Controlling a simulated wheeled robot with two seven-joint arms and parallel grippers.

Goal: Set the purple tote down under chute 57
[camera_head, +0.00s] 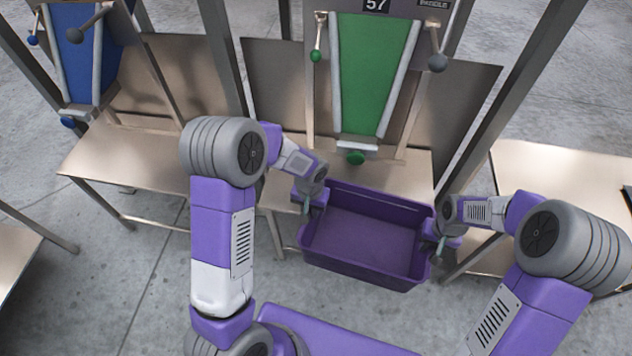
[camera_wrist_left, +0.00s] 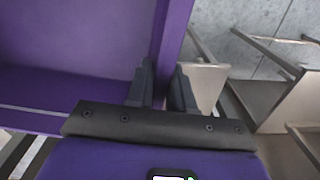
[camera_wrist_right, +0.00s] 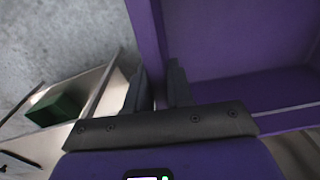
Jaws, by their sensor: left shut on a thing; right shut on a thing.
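The purple tote (camera_head: 365,242) is empty, open at the top and roughly level. It hangs in front of the table (camera_head: 400,172) under chute 57 (camera_head: 370,75), a green slide with a "57" plate. The tote's far edge overlaps the table's front edge in the head view; I cannot tell the gap. My left gripper (camera_head: 312,207) is shut on the tote's left wall, with a finger on each side in the left wrist view (camera_wrist_left: 162,88). My right gripper (camera_head: 437,243) is shut on the right wall, also seen in the right wrist view (camera_wrist_right: 158,88).
The table under chute 57 looks bare. A blue chute (camera_head: 78,50) with its own table (camera_head: 130,160) stands at the left. Slanted metal posts (camera_head: 222,60) flank chute 57. A green knob (camera_head: 355,158) hangs at the chute's lower end.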

